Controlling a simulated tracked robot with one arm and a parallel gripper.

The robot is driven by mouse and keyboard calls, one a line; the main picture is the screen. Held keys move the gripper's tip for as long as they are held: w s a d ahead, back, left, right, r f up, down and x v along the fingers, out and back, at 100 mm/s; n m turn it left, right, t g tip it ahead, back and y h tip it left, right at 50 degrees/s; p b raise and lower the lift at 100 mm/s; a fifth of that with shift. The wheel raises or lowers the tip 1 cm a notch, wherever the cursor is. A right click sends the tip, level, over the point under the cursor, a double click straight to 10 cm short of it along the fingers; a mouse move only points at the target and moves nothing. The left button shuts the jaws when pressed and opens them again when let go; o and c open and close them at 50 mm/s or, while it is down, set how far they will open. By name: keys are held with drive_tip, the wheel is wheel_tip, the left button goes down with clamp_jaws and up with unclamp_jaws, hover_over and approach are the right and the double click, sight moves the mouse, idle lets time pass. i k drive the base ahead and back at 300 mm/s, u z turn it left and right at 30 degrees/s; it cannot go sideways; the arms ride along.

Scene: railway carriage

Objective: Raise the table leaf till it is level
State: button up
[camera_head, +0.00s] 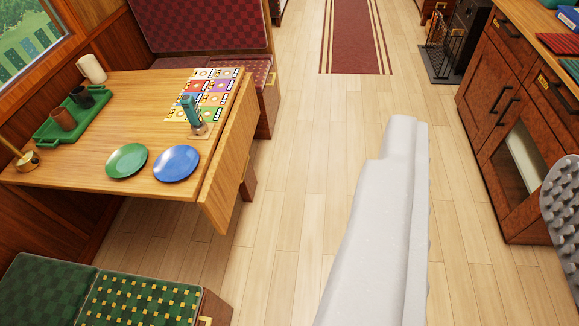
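The wooden table (95,185) stands at the left by the window. Its leaf (230,165) is a wooden panel along the table's aisle-side edge. It hangs down steeply from that edge and is not level with the top. The leaf's underside and any support beneath it are hidden. A pale grey part of my arm (385,230) reaches up the middle of the view, to the right of the leaf and apart from it. I see no gripper fingers.
The tabletop bears green and blue plates (177,163), a green tray (75,115) with cups, a colourful sheet (215,90) and a teal item (191,111) near the leaf. Benches (140,300) flank the table. Cabinets (520,130) line the right. The aisle floor (300,160) is clear.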

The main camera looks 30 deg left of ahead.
sight(217, 197)
drive_tip(key=z, duration=1.1)
drive_tip(key=i, duration=2.35)
drive_tip(key=u, duration=3.85)
drive_tip(key=i, duration=1)
drive_tip(key=u, duration=0.05)
